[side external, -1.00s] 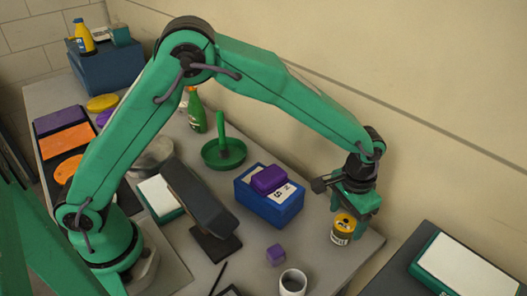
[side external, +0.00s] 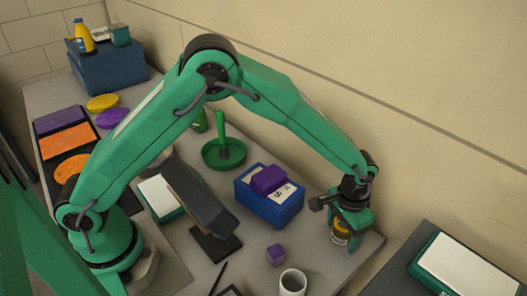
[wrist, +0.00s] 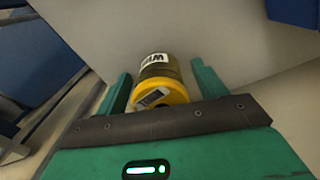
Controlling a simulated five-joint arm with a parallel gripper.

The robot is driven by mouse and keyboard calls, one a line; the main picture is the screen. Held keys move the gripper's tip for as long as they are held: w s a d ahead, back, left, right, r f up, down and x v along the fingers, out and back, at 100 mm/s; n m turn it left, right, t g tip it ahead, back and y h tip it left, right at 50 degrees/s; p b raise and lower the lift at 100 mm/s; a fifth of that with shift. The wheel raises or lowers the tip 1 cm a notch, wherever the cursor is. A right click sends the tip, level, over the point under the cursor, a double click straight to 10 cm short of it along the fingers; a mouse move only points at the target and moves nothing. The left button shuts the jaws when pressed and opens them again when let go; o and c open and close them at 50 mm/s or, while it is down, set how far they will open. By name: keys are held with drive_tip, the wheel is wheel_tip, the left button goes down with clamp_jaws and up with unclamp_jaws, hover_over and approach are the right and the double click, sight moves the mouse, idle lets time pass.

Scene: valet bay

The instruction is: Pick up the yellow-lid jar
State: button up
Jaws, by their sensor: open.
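The yellow-lid jar (side external: 339,239) stands on the table near its right end. In the side external view my gripper (side external: 350,222) is down over it and hides its upper part. The jar also shows in the wrist view (wrist: 160,88), with its yellow lid facing the camera and a white label on its side. My gripper's green fingers (wrist: 160,72) are open, one on each side of the jar. The left finger looks close to the jar; a gap shows at the right finger. I cannot tell whether either touches it.
A blue box (side external: 270,205) with a purple block (side external: 268,180) on top stands left of my gripper. A small purple cube (side external: 275,254) and a white mug (side external: 292,283) stand nearer the front. The wall (side external: 430,130) is close behind, and the table's right edge is near.

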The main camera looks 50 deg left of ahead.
idle(0.3)
drive_tip(key=c, duration=1)
drive_tip(key=shift+c, duration=0.2)
drive_tip(key=shift+r, duration=0.15)
drive_tip(key=shift+r, duration=0.5)
wheel_tip(320, 180, up, 3)
drive_tip(key=shift+s+d+r, duration=0.1)
drive_tip(key=shift+s, duration=0.05)
drive_tip(key=s+d+r, duration=0.5)
drive_tip(key=s+r, duration=0.1)
drive_tip(key=s, duration=0.4)
drive_tip(key=shift+d+r, duration=0.2)
drive_tip(key=shift+r, duration=0.05)
